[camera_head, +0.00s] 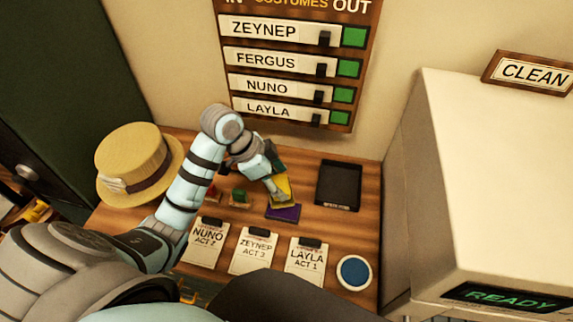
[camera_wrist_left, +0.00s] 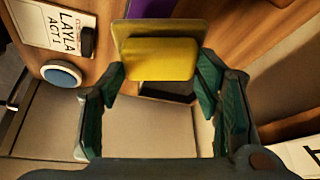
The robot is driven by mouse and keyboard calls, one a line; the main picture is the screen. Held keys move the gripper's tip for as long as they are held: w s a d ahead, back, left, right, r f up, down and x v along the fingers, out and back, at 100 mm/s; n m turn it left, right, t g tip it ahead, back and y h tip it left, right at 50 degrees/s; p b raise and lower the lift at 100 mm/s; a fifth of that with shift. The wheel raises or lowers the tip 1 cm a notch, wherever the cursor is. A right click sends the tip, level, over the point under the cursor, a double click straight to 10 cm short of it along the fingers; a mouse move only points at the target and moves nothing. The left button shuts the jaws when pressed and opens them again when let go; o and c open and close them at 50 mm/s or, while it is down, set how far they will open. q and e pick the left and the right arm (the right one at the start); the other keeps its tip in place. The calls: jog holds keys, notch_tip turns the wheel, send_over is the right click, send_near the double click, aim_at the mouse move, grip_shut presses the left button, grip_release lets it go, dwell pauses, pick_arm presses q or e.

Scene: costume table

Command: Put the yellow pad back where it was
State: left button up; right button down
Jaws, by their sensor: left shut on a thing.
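The yellow pad (camera_head: 286,190) is held in my left gripper (camera_head: 272,188) above the back middle of the wooden table. In the left wrist view the yellow pad (camera_wrist_left: 158,62) sits between the two green fingers of the left gripper (camera_wrist_left: 160,74), which are shut on its sides. A purple pad (camera_head: 284,212) lies on the table just in front of it, and purple (camera_wrist_left: 150,22) shows behind it in the wrist view. My gripper and wrist hide part of the table there. My right gripper is not in view.
A black tray (camera_head: 339,185) stands right of the pads. Small red (camera_head: 213,194) and green (camera_head: 240,197) objects stand left of them. Several name cards (camera_head: 253,255) and a blue round pad (camera_head: 354,272) lie in front. A straw hat (camera_head: 138,165) is at left, a cream machine (camera_head: 480,190) at right.

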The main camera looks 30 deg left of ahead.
pick_arm(q)
jog(key=w+a, duration=0.3)
jog(key=w, duration=0.7)
jog(key=f, duration=0.3)
jog(key=f+b, duration=0.1)
jog(key=f, duration=0.2)
jog(key=shift+w+d+f, duration=0.1)
jog(key=shift+d+f, duration=0.1)
jog(key=shift+f, duration=0.1)
jog(key=shift+w+f, duration=0.2)
jog(key=shift+f, duration=0.15)
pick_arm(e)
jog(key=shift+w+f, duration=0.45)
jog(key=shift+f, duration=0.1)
pick_arm(q)
jog(key=o, duration=1.6)
jog(key=shift+f, duration=0.1)
jog(key=shift+c, duration=0.2)
